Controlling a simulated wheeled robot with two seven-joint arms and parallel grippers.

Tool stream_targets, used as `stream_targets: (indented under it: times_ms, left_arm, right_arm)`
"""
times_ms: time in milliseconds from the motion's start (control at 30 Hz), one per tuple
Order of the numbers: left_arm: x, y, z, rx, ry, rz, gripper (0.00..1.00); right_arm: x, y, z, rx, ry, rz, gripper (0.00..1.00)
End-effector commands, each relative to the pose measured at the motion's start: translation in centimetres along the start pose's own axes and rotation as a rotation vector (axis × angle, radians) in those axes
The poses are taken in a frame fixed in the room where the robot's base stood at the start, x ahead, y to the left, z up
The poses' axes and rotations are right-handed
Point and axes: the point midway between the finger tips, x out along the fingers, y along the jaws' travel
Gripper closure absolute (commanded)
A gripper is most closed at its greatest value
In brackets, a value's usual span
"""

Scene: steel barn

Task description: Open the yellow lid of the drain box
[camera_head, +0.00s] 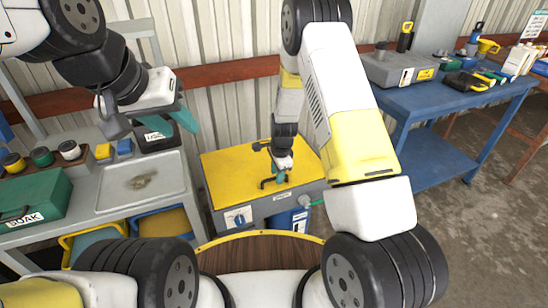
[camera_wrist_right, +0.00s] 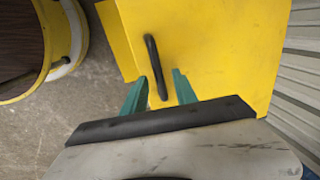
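The drain box (camera_head: 262,208) is a grey box in the middle of the head view, with a blue dial and a label on its front. Its yellow lid (camera_head: 228,170) lies flat on top, closed. A black bar handle (camera_wrist_right: 152,60) stands on the lid. My right gripper (camera_head: 280,174) points down at the lid by the handle. In the right wrist view, its teal fingers (camera_wrist_right: 158,85) are apart, one on each side of the handle's near end, with gaps visible. My left gripper (camera_head: 170,122) is raised over the grey bench at the left, fingers apart and empty.
A grey bench (camera_head: 140,185) with a green box (camera_head: 38,198) and several jars stands left. A blue table (camera_head: 440,92) with a grey case (camera_head: 400,69) and tools stands right. A corrugated wall (camera_head: 225,60) is close behind the drain box.

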Motion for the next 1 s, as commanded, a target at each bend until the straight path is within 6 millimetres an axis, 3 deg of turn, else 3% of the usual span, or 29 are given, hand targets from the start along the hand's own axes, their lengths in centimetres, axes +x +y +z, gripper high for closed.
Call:
stream_targets:
  times_ms: [233,433,1000]
  left_arm:
    - [0.00,0.00,0.00,0.000,0.000,0.000,0.64]
    - [0.00,0.00,0.00,0.000,0.000,0.000,0.64]
    - [0.00,0.00,0.00,0.000,0.000,0.000,0.64]
  right_arm:
    - [0.13,0.02,0.01,-0.001,0.000,0.000,0.66]
    - [0.11,0.02,0.01,-0.001,0.000,0.001,1.00]
    - [0.09,0.01,0.01,-0.001,0.000,0.000,1.00]
